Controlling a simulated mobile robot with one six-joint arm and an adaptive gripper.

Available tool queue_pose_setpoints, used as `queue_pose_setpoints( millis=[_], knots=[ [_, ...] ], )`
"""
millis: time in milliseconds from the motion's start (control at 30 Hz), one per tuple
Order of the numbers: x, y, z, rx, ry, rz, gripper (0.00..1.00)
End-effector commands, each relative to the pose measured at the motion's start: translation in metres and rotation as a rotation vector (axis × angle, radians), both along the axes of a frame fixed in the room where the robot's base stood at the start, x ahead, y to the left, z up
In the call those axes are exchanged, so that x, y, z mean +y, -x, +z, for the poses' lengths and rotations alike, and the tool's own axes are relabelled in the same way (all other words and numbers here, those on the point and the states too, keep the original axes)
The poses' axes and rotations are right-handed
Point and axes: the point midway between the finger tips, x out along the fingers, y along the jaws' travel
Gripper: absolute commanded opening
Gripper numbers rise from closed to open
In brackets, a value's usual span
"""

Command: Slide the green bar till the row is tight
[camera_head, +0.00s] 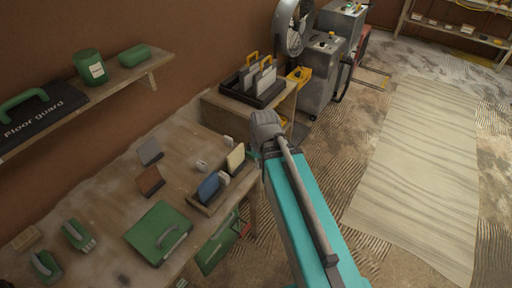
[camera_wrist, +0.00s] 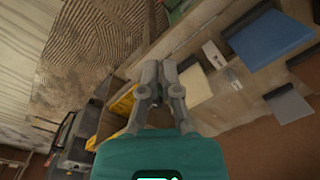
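On the workbench, a low wooden rack (camera_head: 217,197) holds a row of upright pieces. A blue board (camera_head: 208,187) stands at its near end, a small white block (camera_head: 224,177) beside it, and a beige board (camera_head: 235,158) farther along. Bare gaps show between them. The wrist view shows the blue board (camera_wrist: 270,40), the white block (camera_wrist: 213,53) and the beige board (camera_wrist: 195,86). A small green patch (camera_head: 251,154) shows by the rack's far end, partly behind my arm; I cannot tell whether it is the green bar. My gripper (camera_wrist: 161,68) looks shut and empty, beside the beige board.
A black tray of trowels (camera_head: 253,87) stands beyond. Above, a shelf holds a green canister (camera_head: 90,67). Open floor lies right.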

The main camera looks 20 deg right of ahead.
Motion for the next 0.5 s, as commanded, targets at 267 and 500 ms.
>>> queue_pose_setpoints(
  millis=[267,500],
  knots=[
    [0.000,-0.032,-0.047,0.012,-0.188,-0.061,0.00],
    [-0.004,-0.064,-0.078,0.012,-0.393,-0.118,0.00]
  ],
)
